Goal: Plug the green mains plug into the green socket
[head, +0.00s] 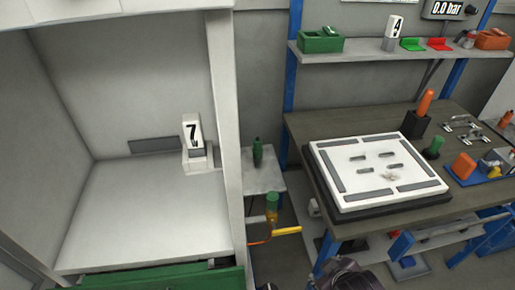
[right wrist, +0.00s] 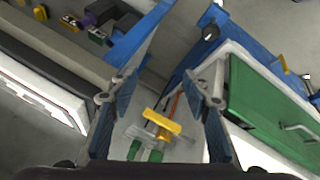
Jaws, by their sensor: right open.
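A green-topped piece with a yellow-orange lower part (head: 272,203) stands low beside the small side table; I cannot tell for certain that it is the mains plug. A yellow bar (head: 287,231) and an orange cable (head: 258,242) are just below it. The green socket cannot be identified with certainty. My left gripper is not in view.
A green bottle-like piece (head: 257,152) stands on the small side table (head: 262,180). The white cabinet (head: 233,130) and green drawer (head: 160,279) border the left. The workbench (head: 300,130), carrying a white slotted board (head: 345,155), borders the right.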

